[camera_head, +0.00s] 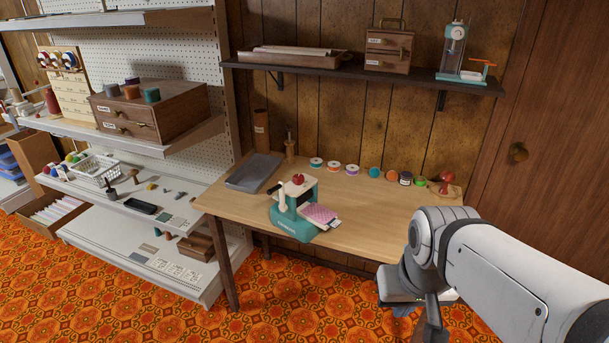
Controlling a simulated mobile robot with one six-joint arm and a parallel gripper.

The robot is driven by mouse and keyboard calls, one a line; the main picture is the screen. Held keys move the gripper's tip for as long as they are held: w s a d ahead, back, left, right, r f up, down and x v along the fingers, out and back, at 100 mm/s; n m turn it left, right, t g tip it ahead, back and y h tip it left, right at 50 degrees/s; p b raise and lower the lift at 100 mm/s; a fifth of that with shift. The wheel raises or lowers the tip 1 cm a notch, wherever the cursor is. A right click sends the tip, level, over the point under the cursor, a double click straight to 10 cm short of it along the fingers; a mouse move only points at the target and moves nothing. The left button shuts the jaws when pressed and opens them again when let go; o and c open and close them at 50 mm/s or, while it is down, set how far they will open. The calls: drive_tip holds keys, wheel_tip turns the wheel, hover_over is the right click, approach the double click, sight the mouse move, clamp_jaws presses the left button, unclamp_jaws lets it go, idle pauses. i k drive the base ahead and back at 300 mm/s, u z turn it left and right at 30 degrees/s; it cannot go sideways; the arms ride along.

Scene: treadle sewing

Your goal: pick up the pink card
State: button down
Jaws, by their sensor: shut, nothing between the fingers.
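A flat pink piece with a fine pattern (320,214), which looks like the pink card, lies at the right side of a small teal and white sewing machine (292,214) on the wooden table. A pale flat edge shows beside it. My gripper (433,308) is low at the right, in front of the table's front edge and well apart from the pink piece. It is shut and empty. My arm hides part of it, and its fingertips are hard to make out.
A grey tray (243,184) stands left of the machine on the table (385,222). Several thread spools (352,170) line the back, with a red-topped item (446,180) at right. A wall shelf (340,76) hangs above. The table's middle right is clear.

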sight(318, 212)
drive_tip(key=z, duration=0.05)
drive_tip(key=i, duration=0.9)
drive_tip(key=z, duration=0.45)
